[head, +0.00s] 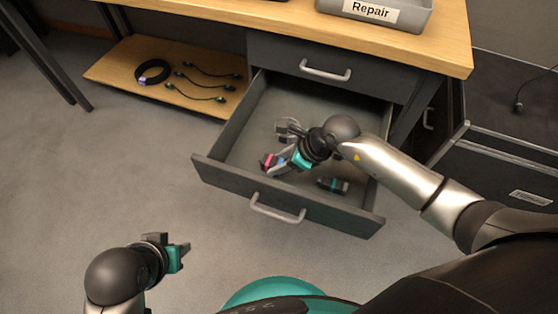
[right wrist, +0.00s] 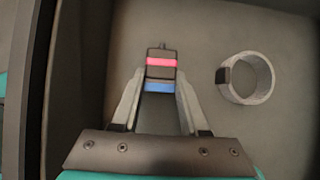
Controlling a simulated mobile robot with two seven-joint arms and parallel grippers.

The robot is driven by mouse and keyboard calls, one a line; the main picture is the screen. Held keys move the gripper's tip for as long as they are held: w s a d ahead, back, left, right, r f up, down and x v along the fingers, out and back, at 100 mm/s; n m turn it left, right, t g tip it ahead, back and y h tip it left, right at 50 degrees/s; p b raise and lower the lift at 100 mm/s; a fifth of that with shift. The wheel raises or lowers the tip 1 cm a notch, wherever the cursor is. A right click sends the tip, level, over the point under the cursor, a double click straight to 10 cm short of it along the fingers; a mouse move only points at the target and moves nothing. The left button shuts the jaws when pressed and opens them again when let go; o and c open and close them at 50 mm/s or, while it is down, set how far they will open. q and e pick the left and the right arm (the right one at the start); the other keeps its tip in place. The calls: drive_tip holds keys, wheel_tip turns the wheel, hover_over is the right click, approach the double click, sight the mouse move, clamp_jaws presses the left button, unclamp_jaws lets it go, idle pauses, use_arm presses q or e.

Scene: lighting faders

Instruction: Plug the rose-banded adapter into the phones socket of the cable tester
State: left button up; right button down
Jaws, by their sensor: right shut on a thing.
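The rose-banded adapter (right wrist: 161,62) is a dark block with a rose band and a blue band below it. In the right wrist view it sits between the two fingers of my right gripper (right wrist: 160,74), which is shut on it. In the head view the adapter (head: 268,160) and my right gripper (head: 273,162) are over the open drawer. Whether the adapter still touches the drawer floor I cannot tell. My left gripper (head: 183,253) is low at the left, away from the drawer; its finger gap is not clear. I see no cable tester or phones socket.
The open drawer (head: 222,170) also holds a dark, teal-banded piece (head: 333,185) and a pale tape-like ring (right wrist: 246,78). A wooden shelf (head: 120,75) at the left carries a coiled cable (head: 153,72) and several leads. A grey "Repair" bin (head: 375,12) stands on the bench.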

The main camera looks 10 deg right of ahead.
sight(279, 163)
drive_tip(key=shift+r+p, duration=2.3)
drive_tip(key=shift+r, duration=0.15)
drive_tip(key=shift+r, duration=0.1)
